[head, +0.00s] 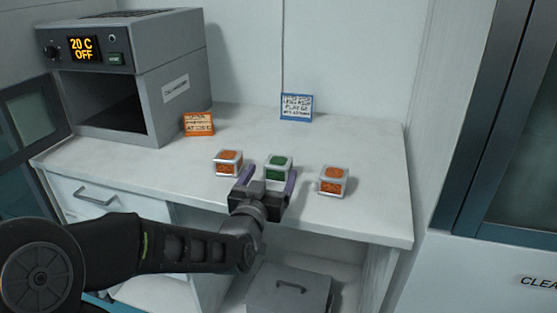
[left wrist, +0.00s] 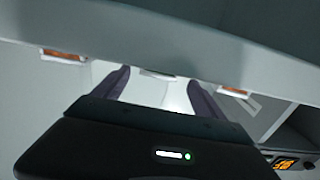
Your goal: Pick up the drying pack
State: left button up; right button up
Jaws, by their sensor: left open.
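Three small clear-sided packs stand in a row near the front of the white bench (head: 370,215). The middle pack has green contents (head: 278,164); the left pack (head: 228,162) and the right pack (head: 333,181) have orange contents. My left gripper (head: 268,182) is open at the front of the green pack, its purple fingers on either side of the pack's near part in the head view. Contact is not clear. My right gripper is not in view.
A grey oven (head: 130,80) reading "20 C OFF" stands at the back left. An orange sign (head: 199,124) and a blue-framed sign (head: 296,108) stand behind the packs. A grey box with a handle (head: 288,292) sits below the bench. The bench's right side is clear.

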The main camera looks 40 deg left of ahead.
aim_at(275, 168)
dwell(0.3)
pick_arm(q)
jog(key=shift+w, duration=0.2)
jog(key=x, duration=0.5)
jog(key=shift+d, duration=0.1)
jog(key=shift+c, duration=0.5)
jog(key=c, duration=1.5)
jog(key=shift+r, duration=0.15)
